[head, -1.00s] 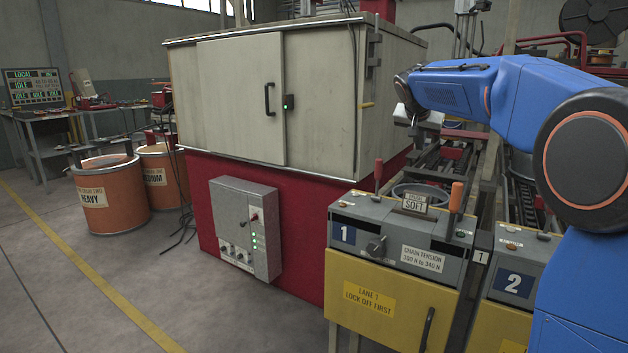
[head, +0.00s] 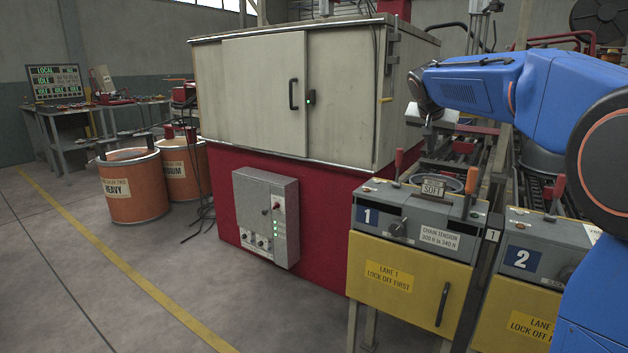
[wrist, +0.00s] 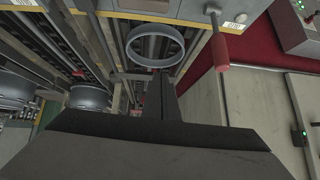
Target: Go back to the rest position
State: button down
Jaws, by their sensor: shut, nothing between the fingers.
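My blue arm (head: 480,85) reaches in from the right of the head view and bends down at its far end. My gripper shows in the wrist view as a narrow dark shape (wrist: 168,98) in front of a wide dark body. It is shut and holds nothing. It hangs over the lane area, with a grey ring (wrist: 155,62) past its tip and a red-handled lever (wrist: 220,50) to the right. In the head view the fingertips are too small to tell apart.
A lane 1 control box (head: 412,225) with upright levers stands below the arm, beside a lane 2 box (head: 530,262). A big cabinet (head: 265,95) on a red base stands left of them. An orange drum (head: 133,195) stands further left. The floor in front is clear.

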jog(key=s+a+f+n+g+y, duration=0.1)
jog(key=s+a+f+n, duration=0.1)
jog(key=s+f, duration=0.7)
jog(key=s+a+f+n+g+y, duration=0.1)
jog(key=s+f, duration=0.8)
jog(key=s, duration=1.5)
jog(key=s+a+f+n+y, duration=0.2)
jog(key=s+f, duration=0.6)
jog(key=s, duration=0.9)
jog(key=shift+s+a+f+n+g, duration=0.4)
jog(key=shift+a+n, duration=0.1)
jog(key=shift+n, duration=0.4)
